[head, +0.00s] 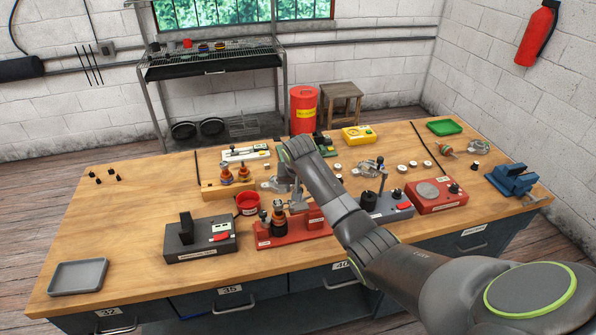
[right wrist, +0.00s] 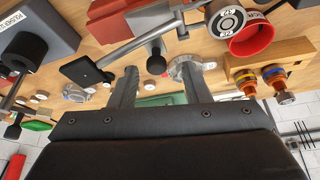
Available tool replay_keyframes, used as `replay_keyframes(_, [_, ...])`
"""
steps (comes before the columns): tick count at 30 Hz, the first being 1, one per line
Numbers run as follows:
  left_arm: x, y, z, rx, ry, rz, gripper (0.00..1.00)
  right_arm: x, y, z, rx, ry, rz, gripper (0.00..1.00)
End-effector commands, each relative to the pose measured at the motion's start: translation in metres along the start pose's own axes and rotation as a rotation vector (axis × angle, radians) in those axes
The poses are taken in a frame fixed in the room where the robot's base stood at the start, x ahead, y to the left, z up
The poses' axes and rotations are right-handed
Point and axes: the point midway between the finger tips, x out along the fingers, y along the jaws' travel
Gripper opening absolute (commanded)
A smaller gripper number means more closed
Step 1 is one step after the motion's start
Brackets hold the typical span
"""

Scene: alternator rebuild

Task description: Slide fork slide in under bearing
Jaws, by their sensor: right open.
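A red fixture (head: 290,239) stands near the front middle of the bench, with a dark and copper-coloured upright part (head: 279,220) on it. I cannot clearly pick out the bearing or the fork slide there. My right gripper (head: 292,194) is just behind this fixture, partly hidden by its own wrist. In the right wrist view its two fingers (right wrist: 157,76) are apart with no part held between them. A black ball knob (right wrist: 155,63) and a metal bar (right wrist: 138,46) show beyond the fingertips. My left gripper is not in view.
A red cup (head: 247,203) and a wooden block with orange-topped parts (head: 214,191) are left of the gripper. A dark grey box (head: 200,245) stands front left, a grey lever fixture (head: 393,208) and red tester (head: 437,196) right. The bench's left side is mostly clear around a grey tray (head: 78,277).

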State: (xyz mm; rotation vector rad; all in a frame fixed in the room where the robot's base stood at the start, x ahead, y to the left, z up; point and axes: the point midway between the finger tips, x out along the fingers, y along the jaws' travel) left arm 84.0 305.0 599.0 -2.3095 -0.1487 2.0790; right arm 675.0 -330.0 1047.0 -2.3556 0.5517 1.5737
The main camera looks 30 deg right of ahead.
Motion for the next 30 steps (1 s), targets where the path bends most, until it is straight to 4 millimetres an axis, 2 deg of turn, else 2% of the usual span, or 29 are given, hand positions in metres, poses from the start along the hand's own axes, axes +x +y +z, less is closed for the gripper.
replay_keyframes(8, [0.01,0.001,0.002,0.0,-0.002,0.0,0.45,-0.042,-0.001,0.0,-0.001,0.005,-0.003,0.43])
replay_keyframes(17, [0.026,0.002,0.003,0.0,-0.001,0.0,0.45,-0.108,-0.002,0.0,-0.001,0.008,-0.004,0.43])
replay_keyframes(21, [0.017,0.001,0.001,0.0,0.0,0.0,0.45,-0.145,-0.002,-0.002,-0.002,0.002,-0.002,0.43])
replay_keyframes(24, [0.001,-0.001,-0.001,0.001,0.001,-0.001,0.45,-0.154,-0.002,-0.002,-0.002,-0.002,-0.001,0.43])
replay_keyframes(30, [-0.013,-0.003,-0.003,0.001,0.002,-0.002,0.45,-0.164,-0.002,-0.001,-0.002,-0.001,-0.001,0.43])
